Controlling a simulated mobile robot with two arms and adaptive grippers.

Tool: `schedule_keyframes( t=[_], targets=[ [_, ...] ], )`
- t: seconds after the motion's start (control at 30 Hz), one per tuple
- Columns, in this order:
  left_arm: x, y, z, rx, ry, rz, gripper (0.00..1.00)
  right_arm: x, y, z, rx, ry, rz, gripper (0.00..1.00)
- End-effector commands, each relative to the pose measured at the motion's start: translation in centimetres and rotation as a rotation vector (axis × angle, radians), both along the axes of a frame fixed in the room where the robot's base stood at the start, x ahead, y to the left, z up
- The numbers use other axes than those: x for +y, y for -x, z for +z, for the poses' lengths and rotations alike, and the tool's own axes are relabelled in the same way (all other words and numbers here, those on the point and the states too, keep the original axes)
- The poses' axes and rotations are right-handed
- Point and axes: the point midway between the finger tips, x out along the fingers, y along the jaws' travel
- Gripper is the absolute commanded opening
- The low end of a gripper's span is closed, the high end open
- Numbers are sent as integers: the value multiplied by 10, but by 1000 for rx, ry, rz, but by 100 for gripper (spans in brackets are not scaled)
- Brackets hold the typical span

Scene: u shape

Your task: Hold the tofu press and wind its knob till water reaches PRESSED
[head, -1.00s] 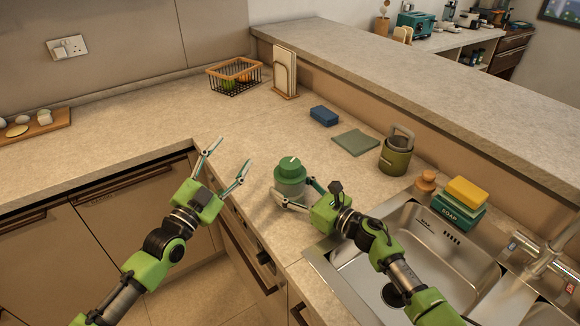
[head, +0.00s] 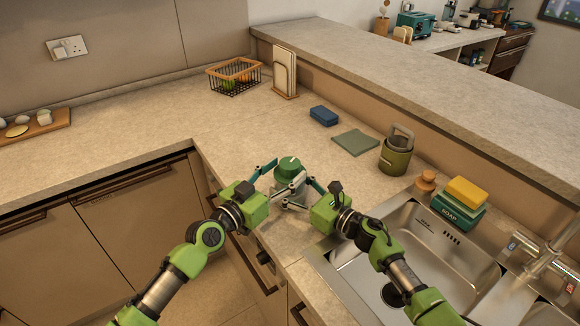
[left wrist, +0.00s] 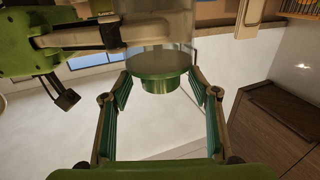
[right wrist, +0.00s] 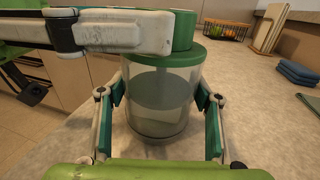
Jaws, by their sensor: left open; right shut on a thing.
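The tofu press stands on the counter near its front edge. It has a green knob (head: 288,167) with a pale mark on top, a green lid (right wrist: 190,54) and a clear body (right wrist: 160,100). My right gripper (right wrist: 160,92) is shut on the clear body. My left gripper (head: 287,172) is open at the press, from the left. In the left wrist view its fingers stand either side of the knob (left wrist: 160,84), with gaps showing. A greyish level shows inside the body; I cannot read any PRESSED mark. My left gripper's arm covers part of the lid in the right wrist view.
The sink (head: 345,262) lies right of the press, with a soap box (head: 458,212) and sponge (head: 467,191) behind it. The counter left of the press is clear.

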Motion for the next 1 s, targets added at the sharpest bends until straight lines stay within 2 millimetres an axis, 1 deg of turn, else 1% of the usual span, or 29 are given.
schedule_keyframes(
  t=[0.03,0.2,0.33,0.57,0.67,0.7,0.73,1.0],
  targets=[
    [-5,-7,1,-1,2,1,55,-1,0,0,1,1,-1,24],
    [-15,-19,0,0,0,0,55,-1,0,0,1,1,-2,24],
    [-17,-22,0,0,0,0,55,-1,0,-1,1,0,-2,24],
    [-17,-23,0,-1,-1,1,55,-1,0,-1,1,0,-2,24],
    [-17,-23,0,-1,-1,1,32,-1,0,-1,1,0,-2,24],
    [-17,-23,0,-1,-1,1,21,-1,0,-1,1,0,-2,24],
    [-17,-23,0,-1,-1,1,16,-1,0,-1,1,0,-2,24],
    [-16,-23,-1,3,-2,-3,16,-1,0,-1,1,1,-2,24]
  ],
)
